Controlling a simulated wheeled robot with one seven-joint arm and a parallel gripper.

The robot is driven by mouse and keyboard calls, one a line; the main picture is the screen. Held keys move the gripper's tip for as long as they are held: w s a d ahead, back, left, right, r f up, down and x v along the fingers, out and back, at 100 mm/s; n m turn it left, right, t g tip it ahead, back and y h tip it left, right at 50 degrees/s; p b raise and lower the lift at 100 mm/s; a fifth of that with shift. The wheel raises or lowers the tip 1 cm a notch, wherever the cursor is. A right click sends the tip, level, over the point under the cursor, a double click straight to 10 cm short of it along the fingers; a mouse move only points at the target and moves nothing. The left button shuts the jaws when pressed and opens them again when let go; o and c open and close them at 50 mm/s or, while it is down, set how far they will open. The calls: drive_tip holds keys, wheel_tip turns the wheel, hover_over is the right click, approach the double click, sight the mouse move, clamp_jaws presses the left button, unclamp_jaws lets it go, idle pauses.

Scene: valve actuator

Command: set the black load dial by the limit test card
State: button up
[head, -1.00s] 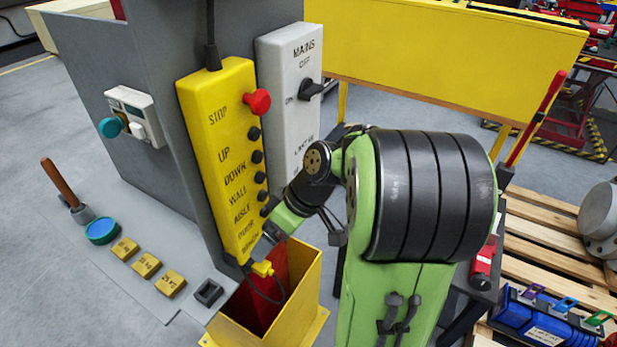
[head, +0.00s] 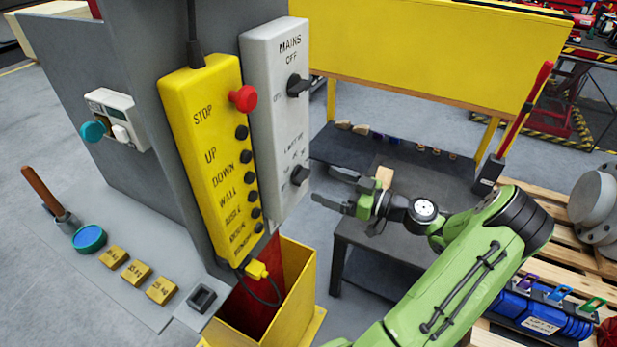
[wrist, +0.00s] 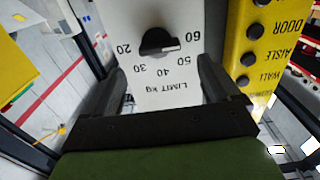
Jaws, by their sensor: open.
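The black load dial (head: 299,175) sits low on the white panel (head: 275,120), below the mains switch. The wrist view shows the dial (wrist: 158,42) upside down over "LIMIT kg", with marks from 20 to 60. Its bar lies nearly level in that picture, with a pale mark at the right end, near the 50 to 60 side. My gripper (head: 328,188) is open and empty, just right of the dial and apart from it. In the wrist view my gripper's fingers (wrist: 158,85) stand either side of the scale, short of the dial. I cannot identify a limit test card.
A yellow pendant (head: 213,155) with a red stop button (head: 243,98) stands close left of the panel. Yellow weight blocks (head: 136,272) lie on the grey plate. A dark bench (head: 400,175) stands behind my gripper. A yellow bin (head: 300,290) is below.

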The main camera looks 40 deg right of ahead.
sight(306, 177)
drive_tip(key=x, duration=0.6)
drive_tip(key=shift+w, duration=0.15)
drive_tip(key=c, duration=1.1)
drive_tip(key=shift+o, duration=0.2)
